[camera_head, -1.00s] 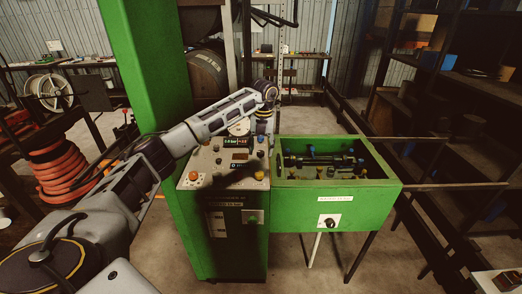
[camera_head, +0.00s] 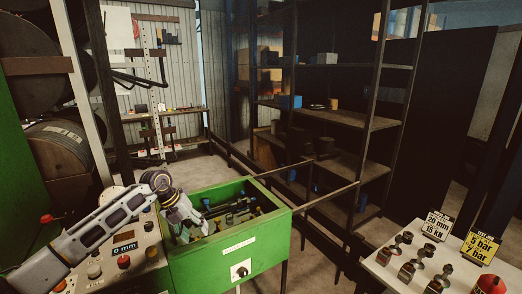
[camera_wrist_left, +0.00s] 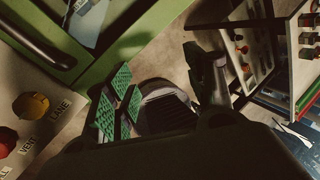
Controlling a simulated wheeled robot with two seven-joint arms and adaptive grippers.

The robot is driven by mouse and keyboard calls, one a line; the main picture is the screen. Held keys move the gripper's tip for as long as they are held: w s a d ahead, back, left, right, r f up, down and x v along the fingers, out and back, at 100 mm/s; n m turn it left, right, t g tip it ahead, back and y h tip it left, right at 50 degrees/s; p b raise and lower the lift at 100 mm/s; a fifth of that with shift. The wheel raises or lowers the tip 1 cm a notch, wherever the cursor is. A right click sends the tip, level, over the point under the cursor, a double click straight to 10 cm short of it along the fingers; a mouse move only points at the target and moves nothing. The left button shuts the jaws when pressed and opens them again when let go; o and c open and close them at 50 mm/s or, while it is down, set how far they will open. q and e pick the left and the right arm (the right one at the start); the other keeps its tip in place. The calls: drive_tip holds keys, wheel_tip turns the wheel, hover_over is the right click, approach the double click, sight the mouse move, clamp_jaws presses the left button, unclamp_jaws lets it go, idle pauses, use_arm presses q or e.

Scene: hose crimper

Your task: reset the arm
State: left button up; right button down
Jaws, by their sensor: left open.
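My left arm (camera_head: 100,225) comes in from the left over the control panel of the green machine. My left gripper (camera_head: 185,222) points downward at the left side of the green box (camera_head: 245,255) and partly overlaps its inside. My right gripper is not in view.
The control panel (camera_head: 130,248) carries knobs, buttons and a "0 mm" display. Dark fittings lie in the box. At the lower right a white table (camera_head: 385,262) holds several metal jigs, two signs and a red button (camera_head: 490,285). Dark shelves (camera_head: 345,118) stand behind; some floor is clear.

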use_arm(q)
drive_tip(key=s+d+r+t+h, duration=0.25)
drive_tip(key=d+h, duration=0.55)
drive_tip(key=d, duration=1.1)
drive_tip(key=s+d+r+n+t+h, duration=0.2)
drive_tip(key=d+r+n+t+h, duration=0.25)
drive_tip(key=r+n+t, duration=0.35)
drive_tip(key=a+n+t+y, duration=0.8)
drive_tip(key=a+n+y, duration=0.15)
drive_tip(key=n, duration=0.25)
drive_tip(key=s+a+f+n+g+y, duration=0.5)
drive_tip(key=a+f+n+y, duration=0.35)
drive_tip(key=f, duration=0.35)
drive_tip(key=s+a+f+n+g, duration=0.1)
drive_tip(key=s+f+g, duration=0.35)
drive_tip(key=s, duration=0.45)
drive_tip(key=s+a+f+n+g+h, duration=0.1)
drive_tip(key=s+a+f+g, duration=0.15)
drive_tip(key=s+f, duration=0.45)
drive_tip(key=s+a+f+n+g, duration=0.15)
drive_tip(key=s+f+g, duration=0.3)
drive_tip(key=s, duration=0.55)
wheel_tip(320, 180, down, 32)
drive_tip(key=s+g, duration=0.1)
drive_tip(key=s, duration=0.1)
drive_tip(key=s+a+f+g, duration=0.1)
drive_tip(key=s+a+f, duration=0.2)
drive_tip(key=s+f, duration=1.7)
drive_tip(key=shift+s+a, duration=0.2)
drive_tip(key=shift+s, duration=1)
